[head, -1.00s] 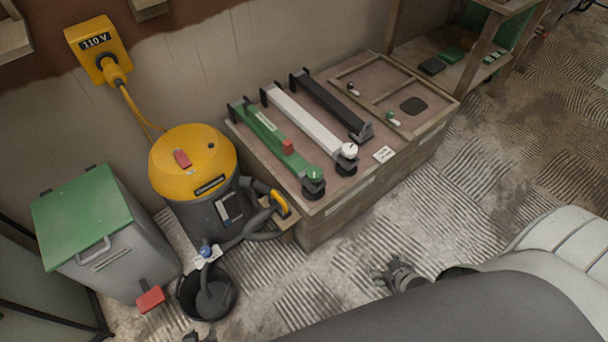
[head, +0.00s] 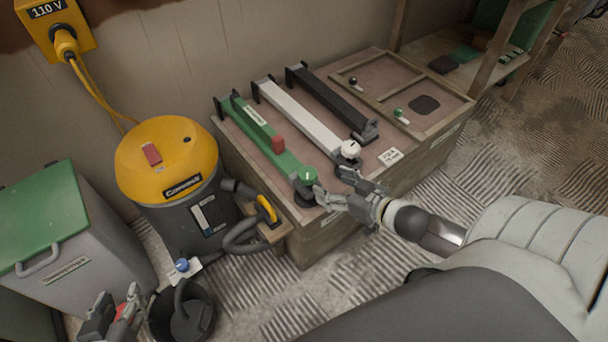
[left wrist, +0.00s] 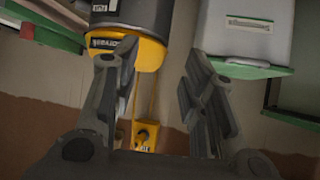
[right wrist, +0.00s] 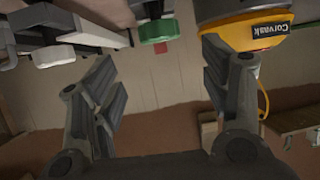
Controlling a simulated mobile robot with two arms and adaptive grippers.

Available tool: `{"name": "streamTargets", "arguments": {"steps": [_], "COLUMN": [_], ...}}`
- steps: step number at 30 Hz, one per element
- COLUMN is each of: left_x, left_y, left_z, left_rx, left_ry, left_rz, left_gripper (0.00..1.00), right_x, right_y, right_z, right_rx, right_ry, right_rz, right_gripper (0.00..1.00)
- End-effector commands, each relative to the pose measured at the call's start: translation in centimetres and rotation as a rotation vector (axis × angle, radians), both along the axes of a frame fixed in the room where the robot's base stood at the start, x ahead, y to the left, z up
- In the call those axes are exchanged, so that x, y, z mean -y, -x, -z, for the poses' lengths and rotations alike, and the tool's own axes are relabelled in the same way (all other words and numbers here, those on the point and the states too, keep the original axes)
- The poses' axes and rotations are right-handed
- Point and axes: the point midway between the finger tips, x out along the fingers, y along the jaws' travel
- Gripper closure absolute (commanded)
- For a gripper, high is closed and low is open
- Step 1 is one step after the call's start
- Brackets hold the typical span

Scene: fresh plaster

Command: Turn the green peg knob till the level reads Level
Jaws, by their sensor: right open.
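A round green knob (head: 307,175) with a pale mark sits at the near end of a green bar (head: 262,134) on the wooden chest. It also shows in the right wrist view (right wrist: 157,32), beyond and between the fingertips. A smaller green-topped peg (head: 398,112) stands on the framed panel; I cannot tell which one is called the peg knob. No level reading is legible. My right gripper (head: 330,183) is open and empty, just right of the round green knob and apparently not around it. My left gripper (head: 115,305) is open and empty at the lower left.
A white knob (head: 350,149) on a white bar (head: 298,118) is close to my right gripper. A black bar (head: 332,102) lies beyond. The yellow vacuum (head: 166,150), black bucket (head: 203,322) and green-lidded bin (head: 40,215) stand left. Floor before the chest is open.

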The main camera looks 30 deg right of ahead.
Motion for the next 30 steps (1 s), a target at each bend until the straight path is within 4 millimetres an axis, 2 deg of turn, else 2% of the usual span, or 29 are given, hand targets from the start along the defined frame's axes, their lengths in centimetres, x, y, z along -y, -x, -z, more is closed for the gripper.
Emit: {"name": "streamTargets", "arguments": {"steps": [8, 18, 30], "left_x": [0.9, 2.1, 3.1], "left_y": [-1.8, -4.1, -4.8], "left_z": [-2.1, -6.7, -12.4], "left_rx": [0.142, 0.403, 0.706], "left_ry": [0.034, 0.096, 0.173], "left_rz": [0.011, 0.028, 0.046], "left_gripper": [0.6, 0.6, 0.6], "right_x": [-0.3, -0.7, -1.2], "right_y": [-1.6, -4.3, -7.4], "right_z": [0.7, 1.9, 3.2], "right_rx": [0.003, 0.001, 0.001], "right_ry": [0.0, 0.001, 0.002], "right_rz": [-0.001, 0.0, 0.0], "right_gripper": [0.3, 0.3, 0.3]}}
